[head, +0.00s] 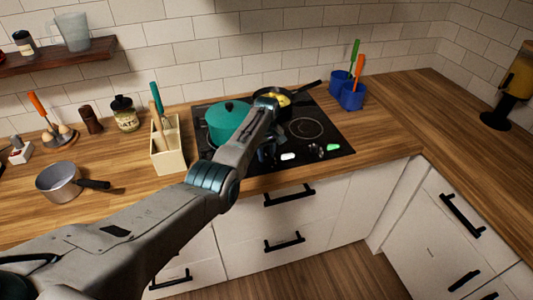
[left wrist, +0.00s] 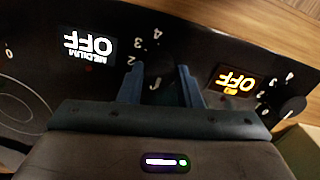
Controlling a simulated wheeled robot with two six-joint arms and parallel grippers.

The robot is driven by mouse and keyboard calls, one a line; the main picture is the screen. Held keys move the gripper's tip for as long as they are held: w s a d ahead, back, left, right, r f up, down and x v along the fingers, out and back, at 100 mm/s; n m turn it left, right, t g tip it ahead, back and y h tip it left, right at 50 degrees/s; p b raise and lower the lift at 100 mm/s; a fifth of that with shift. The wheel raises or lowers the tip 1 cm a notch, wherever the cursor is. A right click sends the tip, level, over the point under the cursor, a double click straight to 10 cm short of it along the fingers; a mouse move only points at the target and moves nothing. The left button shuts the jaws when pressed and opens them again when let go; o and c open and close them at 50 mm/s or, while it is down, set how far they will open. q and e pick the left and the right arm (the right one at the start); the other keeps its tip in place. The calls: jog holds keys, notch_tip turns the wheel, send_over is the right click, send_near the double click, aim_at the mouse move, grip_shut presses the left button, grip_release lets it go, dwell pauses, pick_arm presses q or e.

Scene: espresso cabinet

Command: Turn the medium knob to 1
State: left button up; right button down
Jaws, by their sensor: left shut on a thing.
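The black cooktop (head: 340,138) is set in the wooden counter, with knobs and lit displays along its front edge. My left gripper (head: 266,158) is over that front edge; its fingers are hard to see in the head view. In the left wrist view my left gripper (left wrist: 159,88) is shut on a dark knob (left wrist: 157,72), a finger on each side. Digits 2, 3 and 4 show around this knob. A white display (left wrist: 90,48) beside it reads OFF MEDIUM, upside down. The knob's pointer is not clear. My right gripper is not in view.
An orange OFF display (left wrist: 235,81) and another black knob (left wrist: 291,108) lie to the right in the left wrist view. A teal pot (head: 226,120) and a frying pan (head: 290,98) stand on the cooktop. A utensil box (head: 168,153) stands left of it.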

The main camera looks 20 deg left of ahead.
aim_at(266, 156)
pick_arm(q)
jog(key=shift+m, duration=0.3)
jog(key=m, duration=0.2)
jog(key=shift+m+p, duration=0.35)
jog(key=shift+m, duration=2.25)
jog(key=o, duration=1)
notch_tip(266, 156, up, 11)
jog(key=shift+f+b, duration=0.1)
jog(key=shift+b, duration=0.9)
